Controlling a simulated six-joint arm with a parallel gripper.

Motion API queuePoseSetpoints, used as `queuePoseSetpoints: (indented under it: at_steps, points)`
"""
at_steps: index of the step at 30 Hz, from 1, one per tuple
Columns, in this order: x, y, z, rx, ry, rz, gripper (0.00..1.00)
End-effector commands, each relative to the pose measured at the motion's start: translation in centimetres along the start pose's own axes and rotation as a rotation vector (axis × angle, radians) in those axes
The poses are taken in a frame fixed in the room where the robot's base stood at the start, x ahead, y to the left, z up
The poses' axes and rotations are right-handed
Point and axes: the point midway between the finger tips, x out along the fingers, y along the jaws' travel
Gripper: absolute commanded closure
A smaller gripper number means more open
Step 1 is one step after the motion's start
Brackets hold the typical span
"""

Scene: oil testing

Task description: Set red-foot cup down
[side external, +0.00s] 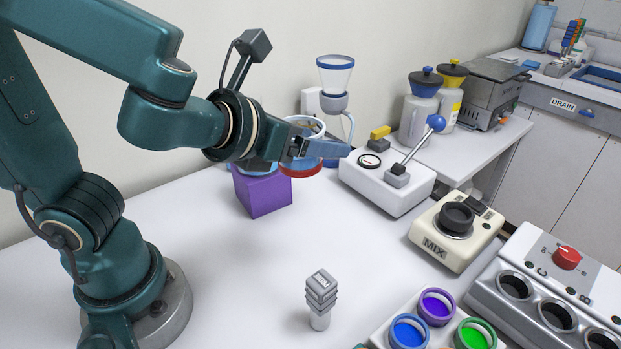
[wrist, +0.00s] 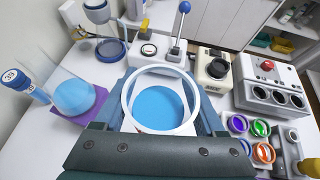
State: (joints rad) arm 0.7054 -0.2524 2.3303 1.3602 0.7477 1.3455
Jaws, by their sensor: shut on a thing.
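The red-foot cup (side external: 302,170) is held in my gripper (side external: 325,149). Its red base shows under the fingers in the side view, seemingly above the white table. It looks upright. In the wrist view the cup's white rim (wrist: 128,100) is round and open, with blue liquid inside. The blue fingers of my gripper (wrist: 163,98) lie on either side of it.
A purple block (side external: 265,195) stands close by, bearing a glass vessel of blue liquid (wrist: 75,97). A funnel stand (side external: 335,78), a lever box (side external: 385,188) and a MIX unit (side external: 455,235) stand behind and right. A grey ribbed object (side external: 320,292) stands in front. The table between is clear.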

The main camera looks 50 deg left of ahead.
Motion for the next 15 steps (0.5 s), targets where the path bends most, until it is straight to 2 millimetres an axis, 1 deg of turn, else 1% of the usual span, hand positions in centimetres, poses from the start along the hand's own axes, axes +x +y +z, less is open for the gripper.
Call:
queuePoseSetpoints:
  at_steps: [5, 8, 15]
  points:
    - [0.8, 0.7, -0.9, -0.067, 0.002, 0.137, 0.89]
    - [1.3, 1.4, -1.5, -0.128, 0.001, 0.250, 0.89]
    - [1.6, 3.1, -3.3, -0.330, -0.001, 0.612, 0.89]
